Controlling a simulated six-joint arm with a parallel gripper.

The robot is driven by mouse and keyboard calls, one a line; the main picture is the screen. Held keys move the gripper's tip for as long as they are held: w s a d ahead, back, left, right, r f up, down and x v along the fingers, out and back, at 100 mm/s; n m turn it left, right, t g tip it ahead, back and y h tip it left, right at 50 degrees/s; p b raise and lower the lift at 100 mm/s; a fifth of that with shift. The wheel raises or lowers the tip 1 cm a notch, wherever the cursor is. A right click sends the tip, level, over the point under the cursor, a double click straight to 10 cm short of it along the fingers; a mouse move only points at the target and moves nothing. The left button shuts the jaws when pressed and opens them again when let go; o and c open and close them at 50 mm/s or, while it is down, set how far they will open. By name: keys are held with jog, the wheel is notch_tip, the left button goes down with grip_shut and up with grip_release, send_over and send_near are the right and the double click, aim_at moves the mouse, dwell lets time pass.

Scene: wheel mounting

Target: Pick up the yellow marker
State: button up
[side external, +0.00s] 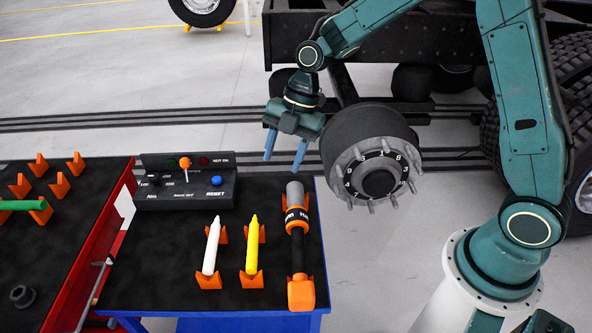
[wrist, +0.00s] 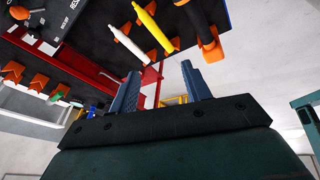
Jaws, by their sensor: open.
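My gripper (side external: 285,163) is open and empty. It hangs above the back right part of the bench, higher than the yellow marker and behind it. Its two fingers also show in the wrist view (wrist: 158,72), apart with nothing between them.
A control box (side external: 185,183) with knobs and buttons stands at the bench's back left. A wheel hub with studs (side external: 375,165) is right of my gripper. A red side cabinet (side external: 105,235) adjoins the bench, with a green marker (side external: 22,205) on the left surface.

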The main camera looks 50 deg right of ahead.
notch_tip(320, 180, down, 9)
jog(key=w+a+n+g+y, duration=0.1)
jog(key=w+a+n, duration=0.1)
jog(key=n, duration=0.3)
jog(key=shift+w+a+f, duration=0.15)
jog(key=shift+w+a, duration=0.05)
jog(key=shift+w, duration=0.2)
jog(key=shift+f, duration=0.1)
send_over(254, 241)
jog(key=d, duration=0.3)
notch_tip(254, 241, down, 7)
jog(key=shift+w+f, duration=0.15)
jog(key=shift+x, duration=2.6)
grip_shut()
